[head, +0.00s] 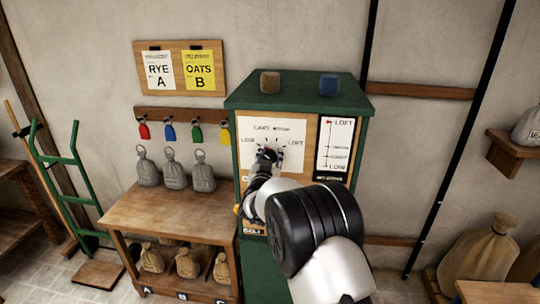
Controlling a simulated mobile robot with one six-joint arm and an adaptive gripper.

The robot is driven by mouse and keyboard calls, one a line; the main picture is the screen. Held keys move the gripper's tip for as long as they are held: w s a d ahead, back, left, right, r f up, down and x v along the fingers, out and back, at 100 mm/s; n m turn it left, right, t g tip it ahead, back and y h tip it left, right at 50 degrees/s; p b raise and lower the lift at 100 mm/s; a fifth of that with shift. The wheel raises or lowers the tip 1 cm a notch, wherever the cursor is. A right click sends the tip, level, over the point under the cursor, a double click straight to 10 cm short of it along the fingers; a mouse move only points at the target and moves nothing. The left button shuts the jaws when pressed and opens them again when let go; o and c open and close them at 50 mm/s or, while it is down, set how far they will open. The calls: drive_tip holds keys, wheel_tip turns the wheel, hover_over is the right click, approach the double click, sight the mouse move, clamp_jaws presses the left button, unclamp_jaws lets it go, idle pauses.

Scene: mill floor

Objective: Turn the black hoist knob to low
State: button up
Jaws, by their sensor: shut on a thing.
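The green hoist cabinet (307,98) stands in the middle of the view against the wall. On its front is a white dial plate (252,136) with LOW printed at the left and LOFT at the right. My gripper (267,156) reaches the middle of the plate and is shut on the black hoist knob. The knob is mostly hidden by my fingers and wrist, so I cannot tell where its pointer stands. A level gauge (333,146) to the right runs from LOFT down to LOW, with a small red mark near its top.
A brown block (270,84) and a blue block (329,86) sit on the cabinet top. A wooden table (165,213) with grey sacks stands left, below hanging coloured tags (196,134). A green hand truck (65,185) is farther left. A black post (459,140) rises at right.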

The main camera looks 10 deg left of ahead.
drive_tip(key=shift+r+n, duration=0.1)
drive_tip(key=shift+n, duration=0.5)
drive_tip(key=o, duration=1.1)
drive_tip(key=shift+s, duration=0.1)
drive_tip(key=s, duration=1.1)
drive_tip(key=shift+s+a, duration=0.2)
drive_tip(key=shift+s, duration=0.2)
